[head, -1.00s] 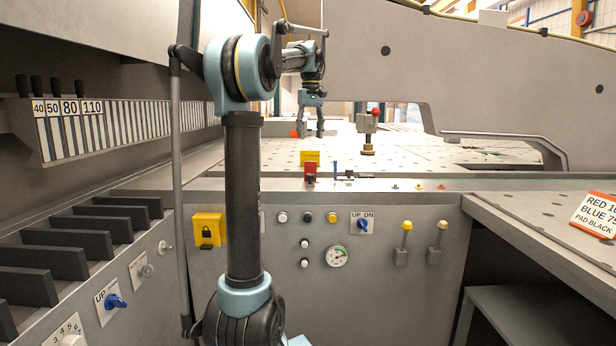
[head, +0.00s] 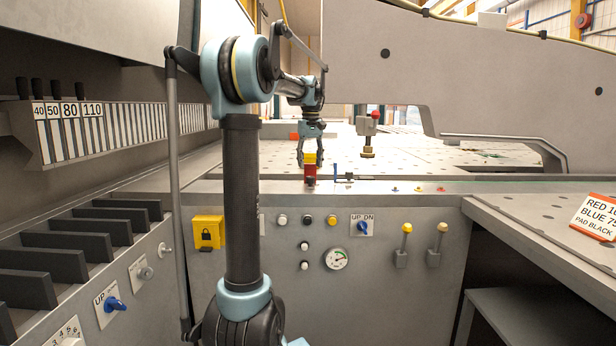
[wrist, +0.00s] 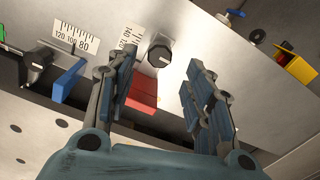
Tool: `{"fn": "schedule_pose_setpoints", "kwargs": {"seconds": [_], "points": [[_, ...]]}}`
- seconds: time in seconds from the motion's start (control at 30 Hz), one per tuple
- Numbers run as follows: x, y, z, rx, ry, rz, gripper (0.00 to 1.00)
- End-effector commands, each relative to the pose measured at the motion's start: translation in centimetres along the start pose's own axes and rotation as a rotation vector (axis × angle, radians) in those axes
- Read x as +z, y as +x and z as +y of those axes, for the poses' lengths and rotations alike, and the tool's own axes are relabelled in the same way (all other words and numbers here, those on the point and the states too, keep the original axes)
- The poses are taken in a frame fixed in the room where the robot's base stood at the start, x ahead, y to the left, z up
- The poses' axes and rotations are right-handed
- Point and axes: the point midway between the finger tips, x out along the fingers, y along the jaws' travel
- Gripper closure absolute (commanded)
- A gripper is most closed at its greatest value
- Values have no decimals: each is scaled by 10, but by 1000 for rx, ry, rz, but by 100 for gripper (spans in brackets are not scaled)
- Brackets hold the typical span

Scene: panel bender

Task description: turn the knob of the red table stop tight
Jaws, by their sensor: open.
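The red table stop (wrist: 143,92) is a red block between my fingers in the wrist view, closer to the left finger. Its black round knob (wrist: 159,55), with a pale pointer mark, sits just beyond it beside a number scale, roughly between the fingertips. My gripper (wrist: 160,70) is open and empty, pointing down over the stop. I cannot tell whether a finger touches the stop.
A blue stop (wrist: 69,80) and a black handle (wrist: 36,68) lie to the left in the wrist view, beside another scale. A yellow lock box (wrist: 299,66) is at the upper right. A red-topped post (head: 368,135) stands right of my gripper in the head view.

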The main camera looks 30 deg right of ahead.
Motion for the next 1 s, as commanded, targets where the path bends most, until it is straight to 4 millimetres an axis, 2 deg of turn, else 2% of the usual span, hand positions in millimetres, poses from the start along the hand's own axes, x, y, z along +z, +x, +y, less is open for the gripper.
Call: {"fn": "schedule_pose_setpoints", "kwargs": {"seconds": [0.1, 0.3, 0.5, 0.73, 0.77, 0.93, 1.0], "points": [[0, 20, 0, 0, 0, 0, 53], [0, 42, 0, 0, 0, 0, 53], [0, 51, 0, 0, 0, 0, 53], [0, 51, 0, 0, 0, 0, 53], [0, 51, 0, 0, 0, 0, 55], [0, 51, 0, 0, 0, 0, 93], [0, 51, 0, 0, 0, 0, 97]]}}
